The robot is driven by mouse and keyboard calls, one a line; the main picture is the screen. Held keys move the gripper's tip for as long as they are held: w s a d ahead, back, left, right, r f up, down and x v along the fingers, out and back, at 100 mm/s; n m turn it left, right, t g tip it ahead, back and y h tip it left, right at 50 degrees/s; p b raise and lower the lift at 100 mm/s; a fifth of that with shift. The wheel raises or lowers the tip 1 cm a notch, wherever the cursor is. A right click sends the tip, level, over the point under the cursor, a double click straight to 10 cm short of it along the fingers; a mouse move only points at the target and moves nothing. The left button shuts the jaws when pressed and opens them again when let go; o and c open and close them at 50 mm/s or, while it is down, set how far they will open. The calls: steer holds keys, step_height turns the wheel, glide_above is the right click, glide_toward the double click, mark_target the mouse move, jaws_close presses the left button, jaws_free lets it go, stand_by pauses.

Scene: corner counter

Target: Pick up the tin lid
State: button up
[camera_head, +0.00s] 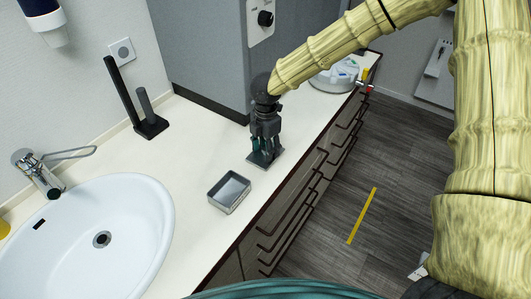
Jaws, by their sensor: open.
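A flat grey metal piece, which looks like the tin lid (255,158), lies on the white counter near its front edge. My gripper (265,150) points down right over it, with its fingers apart. The fingers hide part of the lid, and I cannot tell whether they touch it. An open, shallow grey metal tin (229,191) sits on the counter a little nearer, below and left of the gripper.
A white sink (140,220) with a chrome tap (40,175) is at the left. A dark upright stand (150,127) is behind. A grey cabinet (205,50) rises behind my gripper. A round white container (335,78) stands farther along the counter. Drawer handles line the front.

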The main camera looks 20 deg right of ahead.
jaws_close()
stand_by(0.3)
